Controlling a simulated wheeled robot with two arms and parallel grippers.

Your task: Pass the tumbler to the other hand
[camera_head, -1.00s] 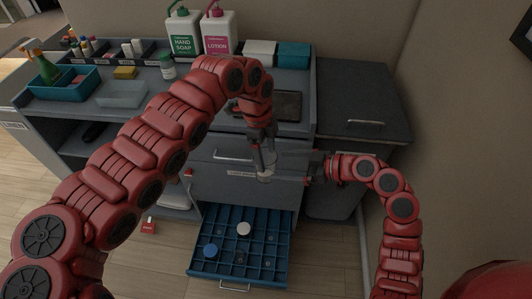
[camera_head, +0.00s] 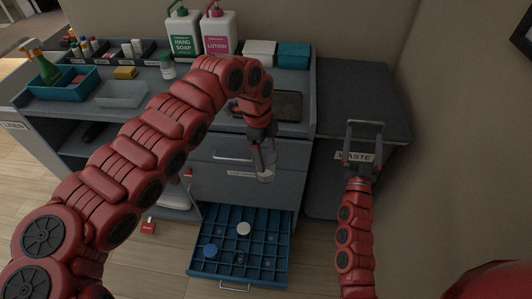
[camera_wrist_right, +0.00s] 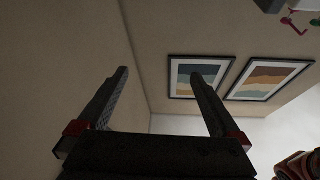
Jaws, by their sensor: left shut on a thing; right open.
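The clear tumbler (camera_head: 267,172) is in my left gripper (camera_head: 262,152), in front of the grey cabinet and above the open drawer. The left gripper points down and is shut on it; the fingers hide part of the glass. My right gripper (camera_head: 364,130) is to the right of the tumbler, well apart from it, in front of the waste unit. It is open and empty. In the right wrist view its two fingers (camera_wrist_right: 160,74) stand wide apart with nothing between them, and the tumbler is not visible there.
A blue divided drawer (camera_head: 245,215) stands open below, with a white round thing (camera_head: 243,229) and a blue one (camera_head: 210,250) in it. The waste unit (camera_head: 385,95) is at the right. Soap (camera_head: 184,42) and lotion (camera_head: 219,45) bottles stand on the counter.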

